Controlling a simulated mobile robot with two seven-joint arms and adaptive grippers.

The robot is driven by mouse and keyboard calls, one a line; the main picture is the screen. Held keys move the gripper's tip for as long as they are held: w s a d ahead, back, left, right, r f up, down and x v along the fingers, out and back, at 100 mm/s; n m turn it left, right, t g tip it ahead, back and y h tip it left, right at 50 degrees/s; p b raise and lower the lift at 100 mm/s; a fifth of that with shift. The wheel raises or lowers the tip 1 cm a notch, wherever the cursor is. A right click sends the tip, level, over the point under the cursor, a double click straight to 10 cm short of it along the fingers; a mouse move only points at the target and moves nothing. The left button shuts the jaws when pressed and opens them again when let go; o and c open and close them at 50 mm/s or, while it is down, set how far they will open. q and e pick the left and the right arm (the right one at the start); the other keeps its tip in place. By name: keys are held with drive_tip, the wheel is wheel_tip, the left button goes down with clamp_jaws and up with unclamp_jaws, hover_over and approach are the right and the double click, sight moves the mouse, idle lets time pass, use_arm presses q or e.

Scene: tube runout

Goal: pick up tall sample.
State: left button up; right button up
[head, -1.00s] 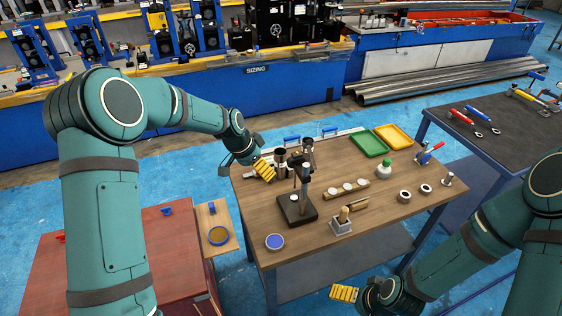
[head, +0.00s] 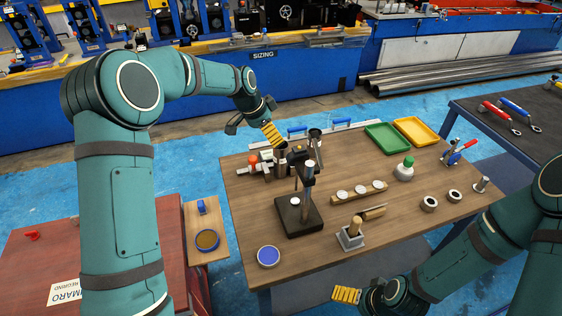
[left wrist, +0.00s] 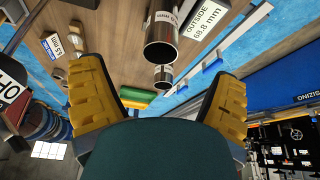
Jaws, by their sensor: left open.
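My left gripper (head: 271,134) is over the far left part of the wooden table, open and empty. In the left wrist view its yellow fingers (left wrist: 160,80) are wide apart. A larger shiny metal tube (left wrist: 162,42) with a white label shows ahead between them, with a smaller tube (left wrist: 163,76) below it in the picture. Neither tube is touched. In the head view one upright tube (head: 315,137) stands right of the gripper; the other is partly hidden. I cannot tell which is the tall sample. My right gripper (head: 347,294) is low at the table's front; its opening is unclear.
A black stand with a post (head: 299,215) rises on the table close to the tubes. A red-and-white device (head: 253,165) is at the left. Green (head: 386,138) and yellow trays (head: 417,131) lie at the back. A green-capped bottle (head: 405,169) stands right.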

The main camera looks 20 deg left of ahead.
sight(280, 151)
use_arm(q)
drive_tip(key=b+x, duration=0.1)
drive_tip(key=x, duration=0.9)
drive_tip(key=shift+w+f, duration=0.15)
drive_tip(key=shift+w, duration=0.05)
drive_tip(key=c, duration=1.4)
